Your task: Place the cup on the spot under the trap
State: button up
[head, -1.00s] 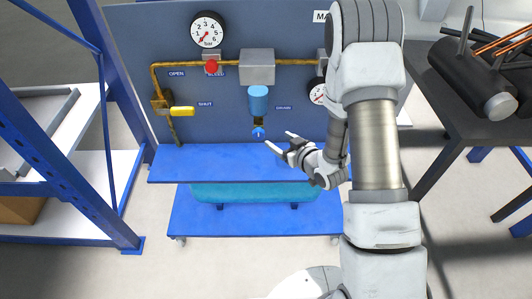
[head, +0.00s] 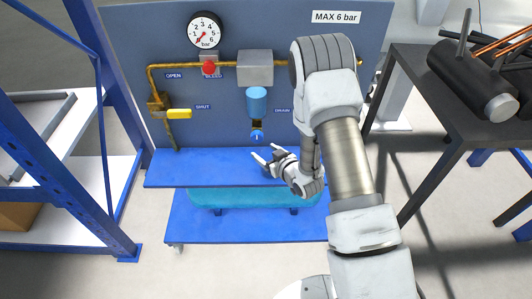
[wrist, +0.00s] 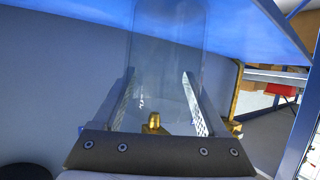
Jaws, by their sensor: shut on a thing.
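A clear, see-through cup (wrist: 165,50) stands out faintly between my fingers in the wrist view. My gripper (wrist: 158,76) is shut on it, one finger on each side. In the head view my gripper (head: 265,153) is low over the blue shelf, just below and slightly right of the trap; the cup is too clear to make out there. The trap is a blue cylinder (head: 257,102) under a grey box, with a small blue drain knob (head: 257,135) beneath it. I cannot make out a marked spot on the shelf (head: 200,168).
A yellow-handled valve (head: 178,114), a red bleed button (head: 209,67) and a gauge (head: 204,31) are on the panel. A blue rack (head: 98,180) stands at left, a dark table (head: 440,100) at right. The shelf left of my gripper is clear.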

jog(key=shift+f, duration=0.25)
jog(key=o, duration=1.3)
jog(key=shift+r, duration=0.15)
jog(key=shift+c, duration=0.2)
